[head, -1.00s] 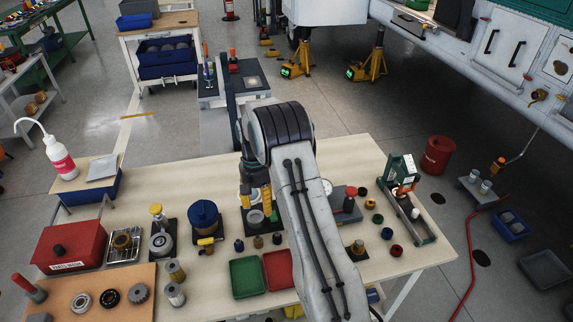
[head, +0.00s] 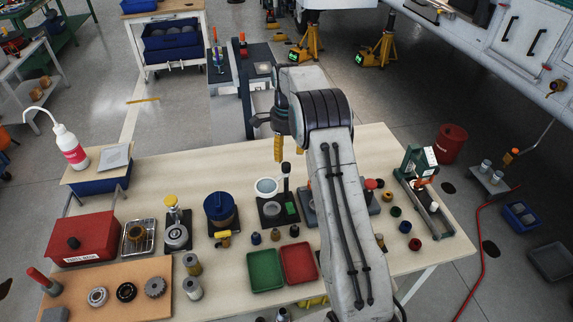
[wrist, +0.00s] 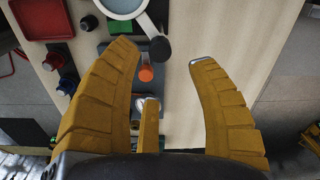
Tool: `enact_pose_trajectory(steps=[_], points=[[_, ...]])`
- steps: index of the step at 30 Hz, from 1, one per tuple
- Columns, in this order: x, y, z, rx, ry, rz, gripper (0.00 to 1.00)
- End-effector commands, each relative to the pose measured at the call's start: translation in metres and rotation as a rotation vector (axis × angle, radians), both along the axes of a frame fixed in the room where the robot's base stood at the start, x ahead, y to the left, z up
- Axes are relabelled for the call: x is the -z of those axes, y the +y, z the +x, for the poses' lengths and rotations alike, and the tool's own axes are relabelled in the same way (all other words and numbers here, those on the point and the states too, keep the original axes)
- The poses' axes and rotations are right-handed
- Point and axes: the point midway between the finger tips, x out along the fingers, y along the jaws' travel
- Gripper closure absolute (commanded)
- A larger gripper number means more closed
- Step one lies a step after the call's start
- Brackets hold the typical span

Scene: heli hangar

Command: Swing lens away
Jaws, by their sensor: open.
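The magnifier's round lens (head: 266,186) has a pale rim and stands out over the back left of its black base (head: 268,222). A dark post with a black knob (head: 286,168) rises beside it. In the wrist view the lens (wrist: 122,4) is cut by the top edge, and its arm runs to the black knob (wrist: 159,48). My gripper (head: 278,150), with yellow fingers, is above and behind the lens in the head view. In the wrist view my gripper (wrist: 165,54) is open and empty, with the knob seen between its fingertips; contact is not visible.
A blue pot (head: 220,209) stands left of the magnifier. Green (head: 264,271) and red (head: 298,264) trays lie in front. Several small knobs and a green press (head: 420,180) stand to the right. The table's back edge is clear.

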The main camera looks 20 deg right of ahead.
Motion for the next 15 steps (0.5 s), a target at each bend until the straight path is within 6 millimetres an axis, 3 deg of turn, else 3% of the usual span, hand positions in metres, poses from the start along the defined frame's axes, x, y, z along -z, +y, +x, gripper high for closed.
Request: enact_pose_trajectory(steps=[15], points=[[0.042,0.000,0.000,0.001,0.004,0.001,0.47]])
